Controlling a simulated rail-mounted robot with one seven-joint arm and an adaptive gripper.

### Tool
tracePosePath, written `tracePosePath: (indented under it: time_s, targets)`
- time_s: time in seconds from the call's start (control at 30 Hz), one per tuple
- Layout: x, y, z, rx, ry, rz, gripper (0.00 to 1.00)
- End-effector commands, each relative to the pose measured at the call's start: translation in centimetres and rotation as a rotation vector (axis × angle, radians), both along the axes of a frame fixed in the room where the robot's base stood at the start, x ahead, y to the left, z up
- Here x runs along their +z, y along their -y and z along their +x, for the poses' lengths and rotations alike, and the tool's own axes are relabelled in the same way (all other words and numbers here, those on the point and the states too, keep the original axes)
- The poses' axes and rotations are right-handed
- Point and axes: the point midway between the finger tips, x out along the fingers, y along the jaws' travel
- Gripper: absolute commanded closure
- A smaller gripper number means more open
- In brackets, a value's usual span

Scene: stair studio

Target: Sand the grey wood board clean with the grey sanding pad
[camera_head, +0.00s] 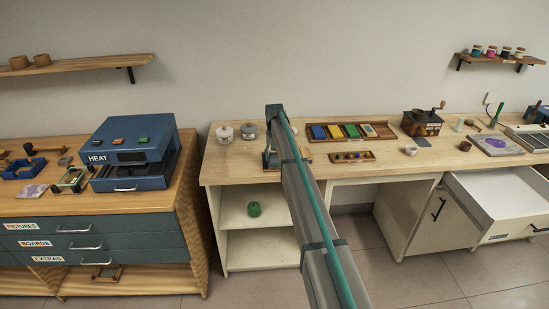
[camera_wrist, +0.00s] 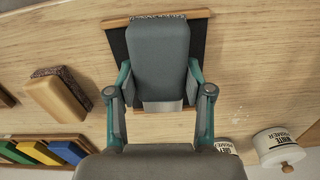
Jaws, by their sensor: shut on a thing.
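My gripper (camera_wrist: 160,92) is shut on the grey sanding pad (camera_wrist: 158,55), a grey block with a speckled strip along its far edge. The pad is over a dark panel (camera_wrist: 197,42) with wooden strips at its ends; I cannot tell whether they touch. In the head view my arm covers most of this spot, at the left part of the right-hand bench (camera_head: 235,165). A grey slab with a purple patch (camera_head: 497,145) lies on this bench further right. A similar small piece (camera_head: 32,193) lies on the left cabinet. I cannot tell which is the grey wood board.
A tan block with a speckled side (camera_wrist: 58,95) lies left of the pad in the wrist view. A tray of coloured blocks (camera_wrist: 40,153) is nearby. Two lidded white and grey pots (camera_head: 225,133) stand close by. A blue heat press (camera_head: 130,150) is on the left cabinet.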

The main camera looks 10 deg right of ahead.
Motion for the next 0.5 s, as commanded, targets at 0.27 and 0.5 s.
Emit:
tracePosePath:
  time_s: [0.27, 0.5]
  targets:
    - [0.1, 0.3, 2.4, 0.000, 0.000, 0.000, 0.77]
    - [0.1, 0.5, 3.8, 0.000, 0.000, 0.000, 0.77]
